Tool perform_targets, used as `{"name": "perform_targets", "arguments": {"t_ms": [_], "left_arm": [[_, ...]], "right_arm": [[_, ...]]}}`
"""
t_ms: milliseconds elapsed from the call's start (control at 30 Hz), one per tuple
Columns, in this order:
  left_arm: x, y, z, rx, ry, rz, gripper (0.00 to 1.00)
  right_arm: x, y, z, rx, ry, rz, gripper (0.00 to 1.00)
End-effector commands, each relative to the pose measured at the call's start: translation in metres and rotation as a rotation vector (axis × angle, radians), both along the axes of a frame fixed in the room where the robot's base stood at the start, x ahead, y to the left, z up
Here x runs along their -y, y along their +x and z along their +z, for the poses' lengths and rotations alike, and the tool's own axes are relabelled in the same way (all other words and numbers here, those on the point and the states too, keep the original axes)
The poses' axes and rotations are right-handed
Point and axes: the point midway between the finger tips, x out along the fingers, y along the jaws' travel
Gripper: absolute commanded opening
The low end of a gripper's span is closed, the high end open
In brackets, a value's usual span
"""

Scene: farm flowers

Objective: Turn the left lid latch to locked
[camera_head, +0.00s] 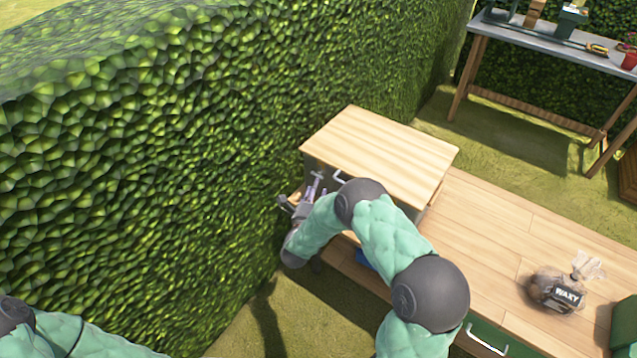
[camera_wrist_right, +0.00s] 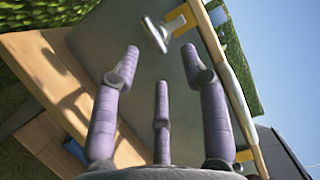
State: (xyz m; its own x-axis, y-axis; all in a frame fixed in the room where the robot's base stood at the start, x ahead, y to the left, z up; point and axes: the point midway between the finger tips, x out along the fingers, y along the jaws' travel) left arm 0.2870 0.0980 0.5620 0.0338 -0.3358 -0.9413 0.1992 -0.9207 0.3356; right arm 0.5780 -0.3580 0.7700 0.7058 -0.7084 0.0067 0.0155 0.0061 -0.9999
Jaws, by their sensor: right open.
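A box with a pale wooden lid (camera_head: 380,150) stands on a wooden bench against the hedge. Its dark grey front panel (camera_wrist_right: 88,45) fills much of the right wrist view. A pale metal latch (camera_wrist_right: 155,36) with a yellow mount (camera_wrist_right: 184,19) sits by the lid's wooden edge; I cannot tell its setting. My right gripper (camera_head: 314,187), with purple fingers, is open in front of the panel. In the right wrist view its fingers (camera_wrist_right: 164,72) point toward the panel and latch, apart from the latch with nothing between them. My left gripper is out of view; only that arm shows at bottom left.
The tall hedge (camera_head: 140,150) stands close on the left of my right gripper. The bench top (camera_head: 490,235) has free room right of the box. A bag marked WAXY (camera_head: 556,290) lies on it. A table (camera_head: 560,45) with tools stands at the back right.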

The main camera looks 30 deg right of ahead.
Motion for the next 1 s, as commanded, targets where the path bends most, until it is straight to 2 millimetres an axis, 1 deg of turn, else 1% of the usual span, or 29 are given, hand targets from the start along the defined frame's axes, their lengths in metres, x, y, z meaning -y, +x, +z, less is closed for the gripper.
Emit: {"name": "perform_targets", "arguments": {"t_ms": [33,200,400,567,1000], "left_arm": [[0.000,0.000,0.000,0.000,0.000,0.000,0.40],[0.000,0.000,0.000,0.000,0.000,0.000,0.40],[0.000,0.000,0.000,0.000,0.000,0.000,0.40],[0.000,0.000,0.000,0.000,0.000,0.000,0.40],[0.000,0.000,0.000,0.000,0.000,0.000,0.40]], "right_arm": [[-0.009,-0.008,0.000,-0.001,-0.001,0.003,0.45],[-0.030,-0.030,0.000,0.000,-0.001,0.002,0.45],[-0.045,-0.046,0.000,0.001,-0.001,-0.001,0.45],[-0.049,-0.050,0.000,0.003,-0.001,-0.002,0.45],[-0.049,-0.050,0.000,0.001,-0.001,-0.002,0.45]]}}
